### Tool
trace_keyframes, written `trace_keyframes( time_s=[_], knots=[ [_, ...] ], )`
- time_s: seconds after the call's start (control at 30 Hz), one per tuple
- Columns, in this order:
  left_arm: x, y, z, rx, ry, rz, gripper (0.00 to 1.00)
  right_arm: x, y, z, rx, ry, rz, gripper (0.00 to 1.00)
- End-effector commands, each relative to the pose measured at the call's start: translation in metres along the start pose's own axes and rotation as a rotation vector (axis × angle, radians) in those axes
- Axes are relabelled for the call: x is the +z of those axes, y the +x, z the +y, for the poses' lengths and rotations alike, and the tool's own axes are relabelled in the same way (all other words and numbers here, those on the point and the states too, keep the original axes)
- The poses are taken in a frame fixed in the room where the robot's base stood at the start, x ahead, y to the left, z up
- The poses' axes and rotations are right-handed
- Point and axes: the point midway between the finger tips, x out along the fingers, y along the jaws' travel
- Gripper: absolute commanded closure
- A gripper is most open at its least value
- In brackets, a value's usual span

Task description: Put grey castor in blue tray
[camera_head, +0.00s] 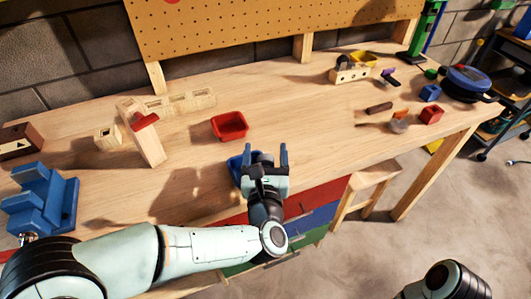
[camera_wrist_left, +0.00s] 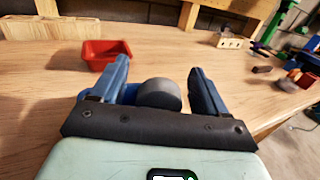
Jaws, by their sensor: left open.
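My left gripper (camera_head: 266,152) is over the front part of the workbench with its two blue fingers apart. In the left wrist view a grey rounded castor (camera_wrist_left: 159,94) shows between the open fingers (camera_wrist_left: 160,72), with a visible gap on each side. The blue tray (camera_head: 236,166) lies on the bench at the gripper, mostly hidden behind it. A bit of the tray's blue (camera_wrist_left: 131,94) shows beside the castor in the wrist view. I cannot tell whether the castor rests inside the tray or above it.
A red tray (camera_head: 229,126) stands just behind the gripper. Wooden pieces (camera_head: 150,145) and a blue vise (camera_head: 40,198) are at left. A wooden block (camera_head: 349,73), a red block (camera_head: 431,114) and a blue-lidded pan (camera_head: 470,83) are at right. Mid-bench is clear.

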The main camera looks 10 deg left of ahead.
Motion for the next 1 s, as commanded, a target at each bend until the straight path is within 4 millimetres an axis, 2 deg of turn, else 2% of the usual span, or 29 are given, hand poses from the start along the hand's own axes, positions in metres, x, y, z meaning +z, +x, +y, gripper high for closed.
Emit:
trace_keyframes(
  time_s=[0.1, 0.17, 0.5, 0.6, 0.8, 1.0],
  knots=[
    [0.004, 0.0, 0.0, 0.0, 0.002, 0.0, 0.26, 0.007, -0.006, -0.002, -0.001, -0.002, -0.019, 0.65],
    [0.003, -0.01, -0.001, -0.003, -0.001, -0.001, 0.26, 0.007, -0.003, -0.001, -0.001, -0.002, -0.019, 0.65],
    [0.002, -0.084, -0.001, -0.005, -0.001, -0.002, 0.26, -0.006, 0.004, 0.002, 0.001, 0.001, 0.016, 0.65],
    [0.002, -0.101, 0.0, -0.003, 0.001, -0.001, 0.26, -0.009, 0.006, 0.002, 0.001, 0.002, 0.023, 0.65],
    [0.002, -0.118, 0.0, 0.0, 0.001, 0.0, 0.26, -0.011, 0.007, 0.003, 0.001, 0.003, 0.031, 0.65],
    [0.003, -0.12, 0.0, 0.0, 0.001, -0.001, 0.26, -0.012, 0.007, 0.003, 0.001, 0.003, 0.032, 0.65]
  ],
)
